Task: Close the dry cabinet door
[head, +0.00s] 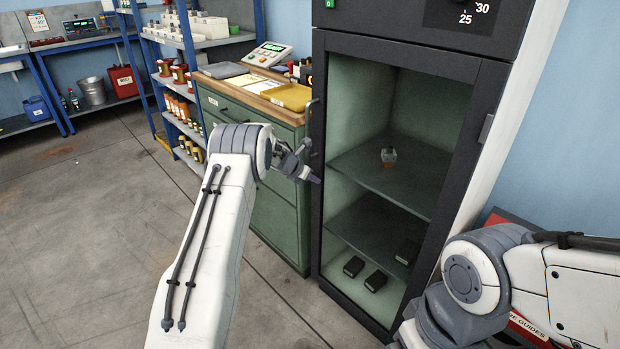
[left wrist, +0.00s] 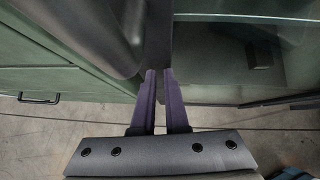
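The dry cabinet (head: 497,90) stands at the right of the head view, tall and dark-framed. Its green inside and shelves show plainly, and a dark upright handle (head: 313,116) is at the left edge of its front. The door looks nearly in line with the frame; I cannot tell whether it is fully shut. My left gripper (head: 314,179) is at the cabinet's left front edge, just below the handle. In the left wrist view its fingers (left wrist: 160,88) are close together with a narrow gap, nothing seen held, before a dark upright. Contact is unclear. My right gripper is hidden.
Inside the cabinet are a small item (head: 389,156) on a shelf and several black boxes (head: 375,281) at the bottom. A green drawer unit (head: 272,205) stands close on the left. Blue shelving (head: 190,60) is behind; the floor at left is clear.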

